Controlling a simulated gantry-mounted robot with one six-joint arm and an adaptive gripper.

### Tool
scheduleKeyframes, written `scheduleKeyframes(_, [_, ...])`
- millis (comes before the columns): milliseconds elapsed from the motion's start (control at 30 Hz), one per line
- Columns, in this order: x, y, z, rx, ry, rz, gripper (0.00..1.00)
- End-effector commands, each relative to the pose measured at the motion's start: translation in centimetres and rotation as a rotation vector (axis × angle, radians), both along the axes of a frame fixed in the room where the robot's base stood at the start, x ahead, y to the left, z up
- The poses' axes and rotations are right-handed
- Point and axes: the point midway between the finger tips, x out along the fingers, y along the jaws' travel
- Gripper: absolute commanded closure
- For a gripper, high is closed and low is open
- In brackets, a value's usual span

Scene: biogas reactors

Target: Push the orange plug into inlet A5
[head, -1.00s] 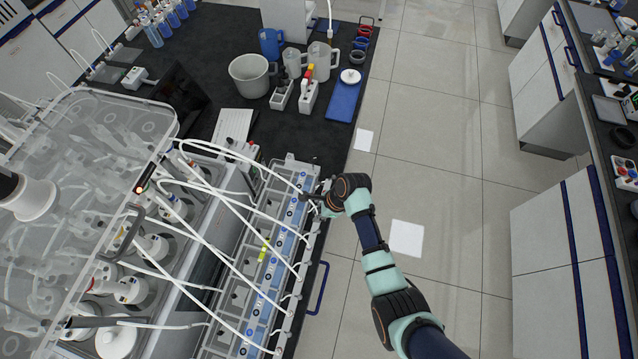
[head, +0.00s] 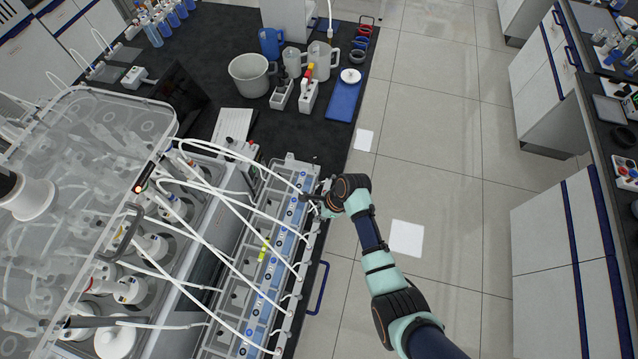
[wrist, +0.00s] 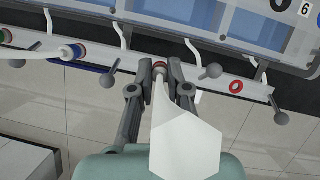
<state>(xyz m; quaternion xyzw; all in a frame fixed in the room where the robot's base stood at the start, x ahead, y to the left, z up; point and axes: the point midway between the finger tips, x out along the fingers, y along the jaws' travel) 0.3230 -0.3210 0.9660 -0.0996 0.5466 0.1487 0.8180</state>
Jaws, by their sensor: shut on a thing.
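My gripper (head: 318,203) is at the outer edge of the long row of clear and blue units. In the wrist view its two fingers (wrist: 160,78) are shut on the end of a white tube (wrist: 185,140), which runs toward the camera. A small reddish-orange plug (wrist: 160,67) shows between the fingertips, right against the white rail (wrist: 205,72). I cannot tell how deep it sits or read the inlet's label. An empty red-ringed inlet (wrist: 236,87) is to the right.
Grey ball-ended levers (wrist: 210,72) stick out from the rail on both sides of my fingers. Several white tubes (head: 215,188) cross above the units (head: 275,255). A blue handle (head: 318,290) is on the bench front.

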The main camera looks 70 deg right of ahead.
Motion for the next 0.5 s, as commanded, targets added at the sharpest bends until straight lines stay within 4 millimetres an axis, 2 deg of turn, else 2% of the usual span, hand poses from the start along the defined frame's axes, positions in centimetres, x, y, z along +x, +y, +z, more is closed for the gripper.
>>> scheduleKeyframes(500, [-0.01, 0.01, -0.69, 0.000, 0.000, 0.000, 0.99])
